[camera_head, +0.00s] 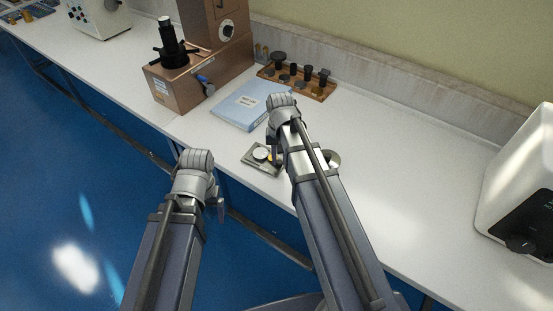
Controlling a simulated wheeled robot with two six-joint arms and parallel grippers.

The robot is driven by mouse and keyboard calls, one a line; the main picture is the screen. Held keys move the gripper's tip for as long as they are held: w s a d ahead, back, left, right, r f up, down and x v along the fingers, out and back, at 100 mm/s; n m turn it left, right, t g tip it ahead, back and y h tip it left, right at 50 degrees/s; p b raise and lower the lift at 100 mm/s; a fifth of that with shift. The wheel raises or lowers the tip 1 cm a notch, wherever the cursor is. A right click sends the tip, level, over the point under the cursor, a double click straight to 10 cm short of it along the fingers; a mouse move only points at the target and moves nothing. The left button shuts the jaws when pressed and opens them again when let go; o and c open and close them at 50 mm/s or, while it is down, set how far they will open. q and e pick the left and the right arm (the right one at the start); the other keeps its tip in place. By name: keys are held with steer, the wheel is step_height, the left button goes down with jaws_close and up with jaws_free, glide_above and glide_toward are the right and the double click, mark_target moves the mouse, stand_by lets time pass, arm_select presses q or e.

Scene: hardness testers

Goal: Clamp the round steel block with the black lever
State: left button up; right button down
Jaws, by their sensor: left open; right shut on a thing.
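The round steel block (261,154) lies on a small grey-green plate (250,163) near the front edge of the white bench. My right gripper (275,157) points down at the right side of this plate, close beside the block. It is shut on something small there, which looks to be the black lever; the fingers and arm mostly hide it. My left gripper (220,207) is open and empty, in front of the bench edge, to the left of and below the plate.
A blue folder (243,105) lies behind the plate. A brown hardness tester (180,88) stands at the back left. A wooden tray (318,92) holds several dark parts. A round dish (332,157) shows beside my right arm. A white machine (520,185) stands at right; the bench between is clear.

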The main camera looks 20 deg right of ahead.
steer(key=n, duration=0.1)
steer(key=d+n, duration=0.1)
steer(key=n, duration=0.1)
steer(key=shift+w+d+n, duration=0.1)
steer(key=shift+w+n, duration=0.2)
steer(key=shift+w, duration=0.05)
steer(key=shift+w+d+n, duration=0.25)
steer(key=shift+n, duration=0.7)
steer(key=shift+w+d+n, duration=0.2)
steer(key=shift+n, duration=0.75)
steer(key=c, duration=0.7)
jaws_free()
steer(key=shift+r, duration=0.15)
step_height(320, 180, up, 8)
steer(key=p, duration=0.7)
steer(key=shift+f+p, duration=0.25)
steer(key=shift+p, duration=0.15)
